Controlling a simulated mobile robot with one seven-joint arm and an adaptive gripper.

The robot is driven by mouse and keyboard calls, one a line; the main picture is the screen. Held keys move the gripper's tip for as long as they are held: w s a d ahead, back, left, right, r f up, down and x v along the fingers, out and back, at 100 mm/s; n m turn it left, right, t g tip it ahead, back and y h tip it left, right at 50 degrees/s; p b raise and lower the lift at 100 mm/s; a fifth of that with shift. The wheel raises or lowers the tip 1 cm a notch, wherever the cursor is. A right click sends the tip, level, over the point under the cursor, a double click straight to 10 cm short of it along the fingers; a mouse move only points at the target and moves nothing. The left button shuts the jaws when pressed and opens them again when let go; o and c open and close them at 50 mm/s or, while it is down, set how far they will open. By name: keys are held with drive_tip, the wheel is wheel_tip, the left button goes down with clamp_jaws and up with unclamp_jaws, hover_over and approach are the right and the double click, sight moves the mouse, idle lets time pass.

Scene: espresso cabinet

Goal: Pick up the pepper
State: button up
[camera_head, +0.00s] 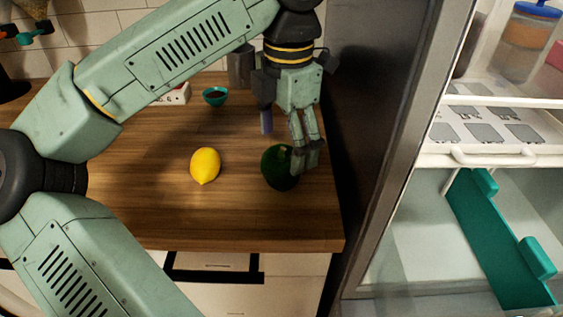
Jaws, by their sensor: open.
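A dark green, rounded thing, which looks like the pepper (276,172), sits on the wooden counter (150,210) near its right end. A small lighter green spot shows near its top. My gripper (306,160) points down at its right side. The fingers overlap the pepper's right edge in this view. The gripper is open, and the pepper rests on the counter. I cannot tell whether the fingers touch it. The fingers hide part of its right side.
A yellow lemon (205,165) lies left of the pepper. A small teal bowl (215,97) and a white box (178,94) stand farther back. A dark panel (378,130) and an open fridge (480,158) are on the right. The counter's front left is clear.

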sight(282, 153)
drive_tip(key=shift+w+a+f+p, duration=0.1)
drive_tip(key=shift+f+p, duration=0.35)
drive_tip(key=shift+f, duration=1.05)
drive_tip(key=shift+w+a+f+p, duration=0.1)
drive_tip(key=shift+f+p, duration=0.3)
drive_tip(key=shift+f, duration=1.1)
drive_tip(key=shift+c, duration=0.5)
drive_tip(key=c, duration=1.2)
drive_tip(key=shift+r, duration=0.15)
